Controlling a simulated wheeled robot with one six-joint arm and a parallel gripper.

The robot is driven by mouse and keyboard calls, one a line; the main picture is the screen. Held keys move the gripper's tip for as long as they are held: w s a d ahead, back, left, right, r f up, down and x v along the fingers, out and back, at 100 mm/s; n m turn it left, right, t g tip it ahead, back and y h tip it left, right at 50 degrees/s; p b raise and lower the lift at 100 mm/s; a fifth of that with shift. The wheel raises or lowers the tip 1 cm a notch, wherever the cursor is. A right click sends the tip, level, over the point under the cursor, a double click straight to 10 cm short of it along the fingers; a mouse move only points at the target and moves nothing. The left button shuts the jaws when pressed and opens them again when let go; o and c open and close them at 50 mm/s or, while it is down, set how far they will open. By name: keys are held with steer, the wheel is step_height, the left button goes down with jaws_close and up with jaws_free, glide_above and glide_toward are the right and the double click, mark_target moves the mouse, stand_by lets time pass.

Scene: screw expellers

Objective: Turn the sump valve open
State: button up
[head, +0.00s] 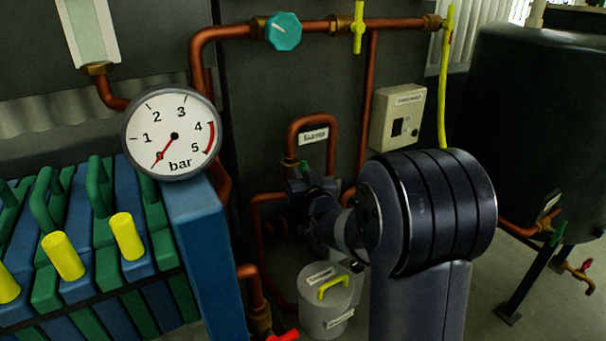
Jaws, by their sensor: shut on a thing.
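A small valve with a green handle (305,168) sits on the looped copper pipe (294,130) in the middle of the head view. A white label (314,135) hangs in the loop, its lettering too small to read surely, so I cannot confirm this is the sump valve. My gripper (300,187) is at this valve, shut on the green handle. Only the handle's upper tip shows above my gripper; the valve body and the fingertips are mostly hidden in the dark.
A pressure gauge (172,136) on a blue post stands left, its needle near zero. A lidded grey bucket (328,298) stands below my gripper. A red handle (284,336) is at the bottom edge. A switch box (398,117) and dark tank (540,130) are right.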

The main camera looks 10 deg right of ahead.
jaws_close()
steer(key=shift+f+n+b, duration=0.15)
steer(key=shift+n+b, duration=0.15)
steer(key=shift+b, duration=0.65)
steer(key=shift+a+b, duration=0.1)
steer(key=shift+b, duration=0.25)
steer(key=shift+r, duration=0.2)
steer(key=o, duration=0.6)
jaws_free()
steer(key=shift+s, duration=0.1)
